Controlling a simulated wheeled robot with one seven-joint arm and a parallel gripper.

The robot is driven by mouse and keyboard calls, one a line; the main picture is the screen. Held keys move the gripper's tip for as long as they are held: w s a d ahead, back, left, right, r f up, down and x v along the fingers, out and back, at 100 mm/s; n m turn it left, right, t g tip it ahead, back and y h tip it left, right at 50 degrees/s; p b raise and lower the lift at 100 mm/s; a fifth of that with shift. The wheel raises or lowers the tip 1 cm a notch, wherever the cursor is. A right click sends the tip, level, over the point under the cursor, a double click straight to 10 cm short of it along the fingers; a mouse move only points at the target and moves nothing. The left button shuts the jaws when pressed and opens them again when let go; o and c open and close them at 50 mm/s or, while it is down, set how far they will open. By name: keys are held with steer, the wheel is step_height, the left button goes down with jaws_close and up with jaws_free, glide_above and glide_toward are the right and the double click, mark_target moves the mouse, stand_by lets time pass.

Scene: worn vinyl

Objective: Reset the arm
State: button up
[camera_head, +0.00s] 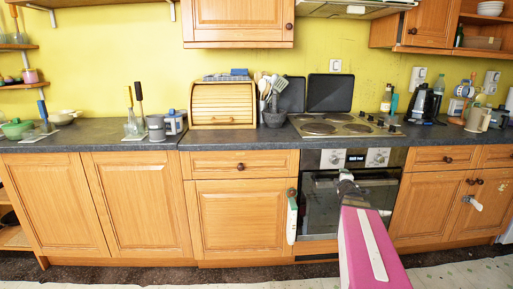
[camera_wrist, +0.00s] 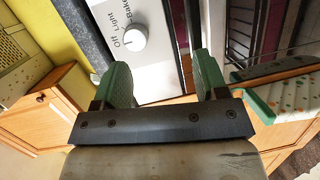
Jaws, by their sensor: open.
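My pink arm (camera_head: 370,245) reaches up from the lower right in the head view. Its dark end, my gripper (camera_head: 347,183), is in front of the oven; its fingers are too small to make out there. In the wrist view my gripper (camera_wrist: 160,75) has two green fingers standing wide apart, with nothing held between them. Beyond them is the oven's pale control panel (camera_wrist: 155,70) with a white knob (camera_wrist: 133,38) and the words Off, Light and Bake. The oven (camera_head: 320,205) is partly hidden by my arm in the head view.
A white and green item (camera_head: 291,218) hangs at the oven's left edge. A green-edged speckled thing (camera_wrist: 285,95) is right of my fingers. The dark worktop (camera_head: 90,136) holds a bread bin (camera_head: 222,104), utensils (camera_head: 268,92) and a coffee maker (camera_head: 428,105). Floor shows before the left cabinets.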

steer(key=s+a+f+m+g+y, duration=0.3)
steer(key=s+a+f+m+g, duration=1.2)
steer(key=s+a+f, duration=0.5)
steer(key=s+a+g, duration=0.1)
steer(key=s+a, duration=0.1)
steer(key=a, duration=0.1)
steer(key=shift+s, duration=0.2)
steer(key=shift+a, duration=0.1)
stand_by(1.3)
